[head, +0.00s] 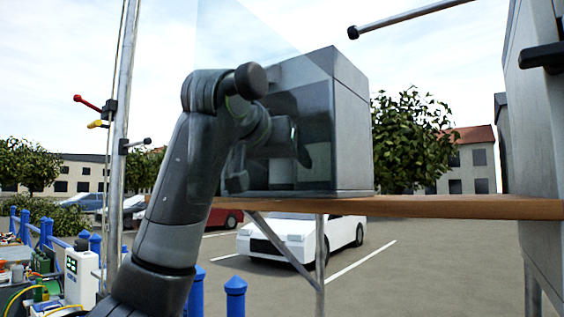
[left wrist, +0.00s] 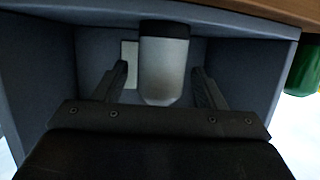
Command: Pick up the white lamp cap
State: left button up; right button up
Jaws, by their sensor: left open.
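The white lamp cap (left wrist: 164,72) shows in the left wrist view as a pale, rounded cylinder with a black band at its upper end. It is inside a grey box (left wrist: 45,60). My left gripper (left wrist: 162,80) is open, with one finger on each side of the cap. A gap shows between the cap and each finger. In the head view my left arm reaches to the grey box (head: 352,135), and its dark, see-through front blurs what is inside. I cannot make out the cap there. My right gripper is not in view.
The box stands on a wooden shelf (head: 450,207) with metal struts below. A pale plate (left wrist: 130,62) is behind the cap. A metal pole (head: 121,120) with small levers is left of my arm. A dark rod (head: 410,18) and a grey cabinet (head: 533,120) are at right.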

pick_arm(q)
jog(key=shift+s, duration=0.1)
jog(key=shift+c, duration=0.2)
jog(key=c, duration=1)
